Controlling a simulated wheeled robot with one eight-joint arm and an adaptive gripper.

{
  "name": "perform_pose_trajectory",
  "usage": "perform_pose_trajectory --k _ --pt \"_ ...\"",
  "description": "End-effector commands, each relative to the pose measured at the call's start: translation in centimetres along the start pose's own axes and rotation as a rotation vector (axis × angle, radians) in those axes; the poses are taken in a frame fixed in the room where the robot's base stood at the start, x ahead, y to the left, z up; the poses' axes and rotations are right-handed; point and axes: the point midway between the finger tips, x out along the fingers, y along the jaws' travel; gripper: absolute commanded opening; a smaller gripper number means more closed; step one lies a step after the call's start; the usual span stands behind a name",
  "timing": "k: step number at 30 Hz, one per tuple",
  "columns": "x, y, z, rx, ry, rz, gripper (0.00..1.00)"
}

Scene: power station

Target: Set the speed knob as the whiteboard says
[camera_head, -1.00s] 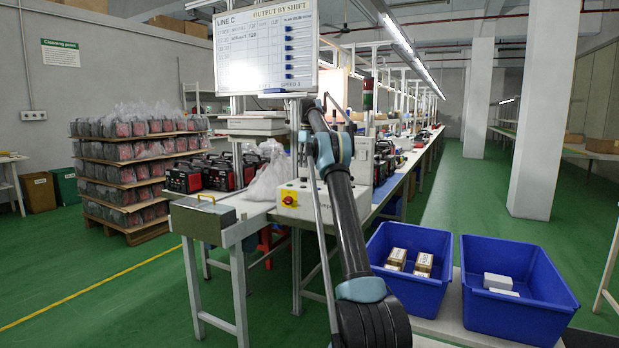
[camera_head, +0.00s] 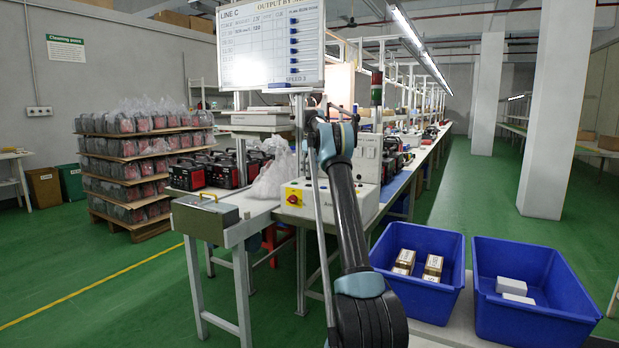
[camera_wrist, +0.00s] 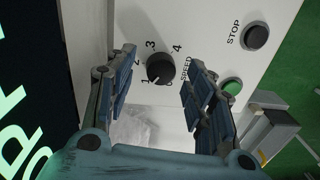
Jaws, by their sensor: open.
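The whiteboard (camera_head: 268,45) hangs at the top of the head view, its upper edge cut off. Its lower right corner appears to read "SPEED 3". The speed knob (camera_wrist: 161,68) is black and round on a white panel in the wrist view, with the numbers 0 to 4 around it. A light pointer mark at its lower edge seems to face near 0 or 1; I cannot tell exactly. My gripper (camera_wrist: 162,70) is open, its blue-padded fingers on either side of the knob with gaps visible. In the head view my arm hides the gripper.
A black STOP button (camera_wrist: 256,37) and a green button (camera_wrist: 232,87) sit right of the knob. A control box (camera_head: 328,198) with a red knob stands on the bench. Two blue bins (camera_head: 540,300) are at right.

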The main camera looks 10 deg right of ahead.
Motion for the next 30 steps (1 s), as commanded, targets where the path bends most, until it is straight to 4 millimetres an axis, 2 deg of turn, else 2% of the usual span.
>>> perform_pose_trajectory --k 6,16,22,30 --pt "1.4 0.0 0.1 0.001 0.000 0.000 0.49" --pt "1.6 0.0 0.1 0.001 0.000 0.000 0.49" --pt "1.6 0.0 0.1 0.001 0.000 0.000 0.05" --pt "1.5 0.1 0.1 0.013 0.001 0.001 0.05"
